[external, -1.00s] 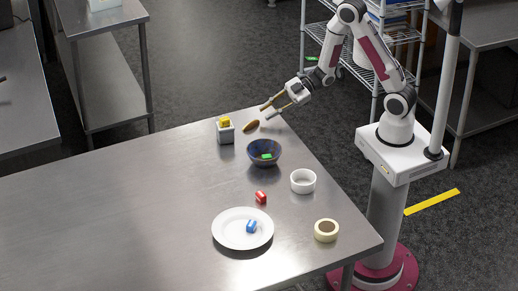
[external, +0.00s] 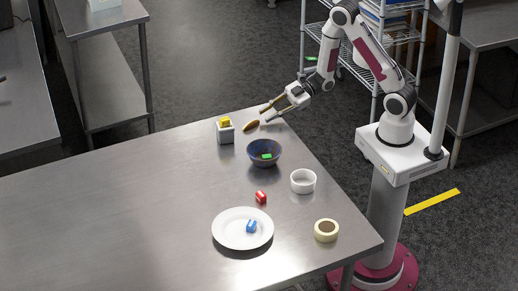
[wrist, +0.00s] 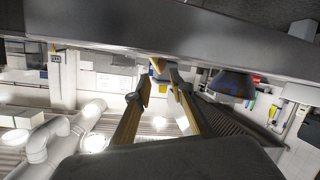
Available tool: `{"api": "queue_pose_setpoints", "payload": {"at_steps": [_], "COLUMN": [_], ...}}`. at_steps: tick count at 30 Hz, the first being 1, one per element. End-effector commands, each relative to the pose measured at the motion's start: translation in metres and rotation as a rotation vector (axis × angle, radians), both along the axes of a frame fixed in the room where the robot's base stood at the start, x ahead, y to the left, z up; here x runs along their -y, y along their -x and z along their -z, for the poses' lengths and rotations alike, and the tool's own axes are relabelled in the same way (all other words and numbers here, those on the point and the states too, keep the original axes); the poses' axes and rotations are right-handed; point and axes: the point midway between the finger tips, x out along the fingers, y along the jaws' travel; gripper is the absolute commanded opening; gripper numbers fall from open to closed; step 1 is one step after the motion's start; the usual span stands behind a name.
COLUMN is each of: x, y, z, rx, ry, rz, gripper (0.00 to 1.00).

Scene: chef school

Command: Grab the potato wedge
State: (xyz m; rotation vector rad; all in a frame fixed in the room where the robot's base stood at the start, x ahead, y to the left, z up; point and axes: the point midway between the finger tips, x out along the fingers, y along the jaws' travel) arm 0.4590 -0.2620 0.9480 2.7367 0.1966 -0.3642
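The potato wedge (external: 251,126) is a small brown, elongated piece lying near the far right edge of the steel table in the external view. My gripper (external: 265,115) is open, with its two fingers spread and pointing left and down, just to the right of the wedge. In the wrist view the gripper fingers (wrist: 160,92) are also apart.
A grey box with a yellow block (external: 225,121) stands left of the wedge. The table's left is clear.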

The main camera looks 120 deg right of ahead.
Motion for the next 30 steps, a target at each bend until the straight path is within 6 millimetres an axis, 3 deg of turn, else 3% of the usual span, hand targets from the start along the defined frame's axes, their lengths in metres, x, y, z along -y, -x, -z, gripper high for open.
{"api": "queue_pose_setpoints", "payload": {"at_steps": [6,20,30], "x": [-0.002,-0.003,-0.01], "y": [-0.011,-0.014,-0.039], "z": [0.003,0.003,0.003], "rx": [0.0,0.0,-0.001], "ry": [0.0,0.0,0.0], "rz": [-0.001,0.0,-0.003], "gripper": [0.23,0.23,0.23]}}
